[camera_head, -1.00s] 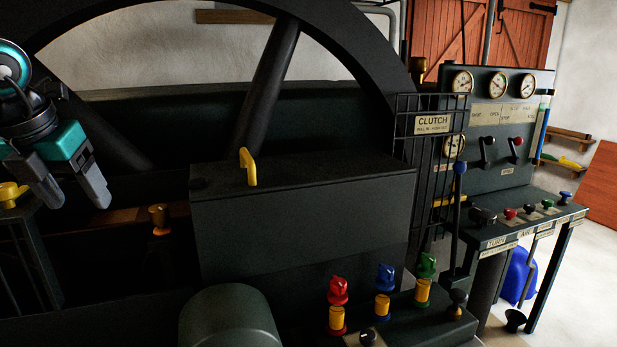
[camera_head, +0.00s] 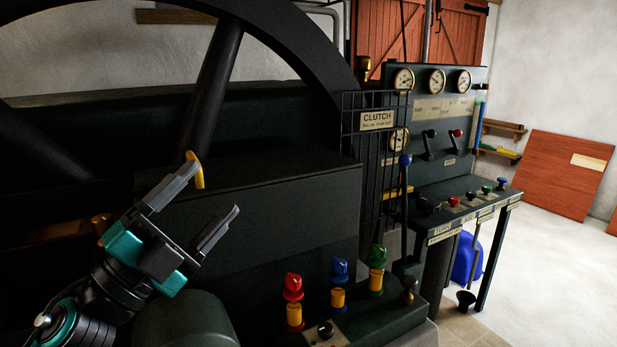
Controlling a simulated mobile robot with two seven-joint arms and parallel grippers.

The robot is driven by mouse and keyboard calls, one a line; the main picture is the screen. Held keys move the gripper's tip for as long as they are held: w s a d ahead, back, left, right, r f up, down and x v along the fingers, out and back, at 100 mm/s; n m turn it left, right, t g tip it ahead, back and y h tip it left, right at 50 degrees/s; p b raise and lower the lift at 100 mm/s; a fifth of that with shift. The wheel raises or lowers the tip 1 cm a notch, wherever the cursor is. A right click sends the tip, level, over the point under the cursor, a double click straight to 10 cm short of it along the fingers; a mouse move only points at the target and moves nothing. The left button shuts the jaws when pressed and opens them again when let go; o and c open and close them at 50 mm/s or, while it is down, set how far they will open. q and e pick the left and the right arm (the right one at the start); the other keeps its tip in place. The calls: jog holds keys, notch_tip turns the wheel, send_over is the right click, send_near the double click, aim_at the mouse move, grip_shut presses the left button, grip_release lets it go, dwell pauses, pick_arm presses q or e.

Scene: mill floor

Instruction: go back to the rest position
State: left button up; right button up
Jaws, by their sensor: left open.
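My left gripper (camera_head: 197,215) shows at the lower left, its two grey fingers spread apart and empty, pointing up and to the right. It is in front of the dark machine box (camera_head: 290,210). A yellow hook-shaped handle (camera_head: 198,171) stands on top of the box, just beyond the upper finger in the picture. I cannot tell how far apart they are in depth. My right gripper is not in view.
Red, blue and green knobs (camera_head: 293,285) stand on a low ledge at the bottom. A black cage with a CLUTCH sign (camera_head: 377,120) and a gauge panel (camera_head: 433,108) stand to the right. A large dark wheel (camera_head: 290,45) arches above. Floor at the far right is clear.

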pick_arm(q)
jog(key=s+a+f+n+g+y, duration=0.1)
jog(key=a+f+n+y, duration=0.4)
jog(key=f+n+y, duration=0.45)
jog(key=s+a+f+n+g+y, duration=0.2)
jog(key=a+f+n+y, duration=0.3)
jog(key=f+n+y, duration=0.45)
jog(key=s+d+f+n+g+h, duration=0.3)
jog(key=s+f+g, duration=0.8)
jog(key=s+f, duration=0.75)
jog(key=w+d+f+t+h, duration=0.2)
jog(key=w+f+t, duration=0.4)
jog(key=f+t, duration=0.1)
jog(key=shift+w+d+f+m, duration=0.25)
jog(key=shift+d+f+m, duration=0.05)
jog(key=shift+d+m, duration=0.1)
